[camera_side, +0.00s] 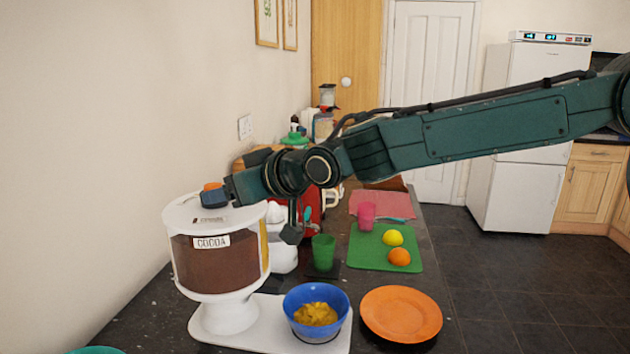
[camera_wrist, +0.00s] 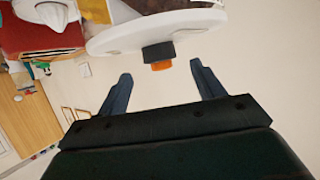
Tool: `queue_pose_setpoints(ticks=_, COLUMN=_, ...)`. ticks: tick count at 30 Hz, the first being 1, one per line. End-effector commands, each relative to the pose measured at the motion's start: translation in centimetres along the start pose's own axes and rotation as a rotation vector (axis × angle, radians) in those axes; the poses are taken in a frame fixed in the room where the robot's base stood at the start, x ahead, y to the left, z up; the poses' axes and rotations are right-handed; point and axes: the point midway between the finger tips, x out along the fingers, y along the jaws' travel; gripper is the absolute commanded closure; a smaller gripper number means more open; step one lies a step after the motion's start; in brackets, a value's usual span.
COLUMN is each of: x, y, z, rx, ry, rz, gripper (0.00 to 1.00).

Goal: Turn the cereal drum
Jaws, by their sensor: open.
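The cereal drum (camera_side: 200,262) is a clear drum with a white lid (camera_side: 185,213), on a white pedestal. Its COCOA label (camera_side: 211,242) and brown contents face the side camera; a yellow section shows at its right edge. A dark and orange knob (camera_wrist: 158,52) stands out from the drum in the wrist view; its orange part also shows above the lid in the side view (camera_side: 212,186). My gripper (camera_wrist: 160,70) is open, its two fingers apart on either side of the knob's line. In the side view my gripper (camera_side: 217,197) is over the lid; contact is unclear.
A blue bowl (camera_side: 304,298) with yellow flakes sits on the white base (camera_side: 272,340). An orange plate (camera_side: 401,314), a green cup (camera_side: 323,252) and a green board (camera_side: 368,261) with two fruits are to the right. Wall is left of the drum.

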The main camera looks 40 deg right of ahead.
Motion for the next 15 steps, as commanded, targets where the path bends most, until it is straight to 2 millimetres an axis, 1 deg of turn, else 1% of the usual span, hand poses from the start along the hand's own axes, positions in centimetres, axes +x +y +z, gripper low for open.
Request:
queue_pose_setpoints(ticks=1, x=0.7, y=0.0, z=0.1, rx=0.000, ry=-0.001, rz=0.000, gripper=0.33)
queue_pose_setpoints(ticks=6, x=2.7, y=0.0, z=0.1, rx=0.000, ry=-0.002, rz=0.001, gripper=0.33)
queue_pose_setpoints(ticks=10, x=3.9, y=0.0, z=0.0, rx=0.001, ry=-0.001, rz=0.001, gripper=0.33)
queue_pose_setpoints(ticks=15, x=4.9, y=0.0, z=0.0, rx=0.001, ry=0.000, rz=0.001, gripper=0.33)
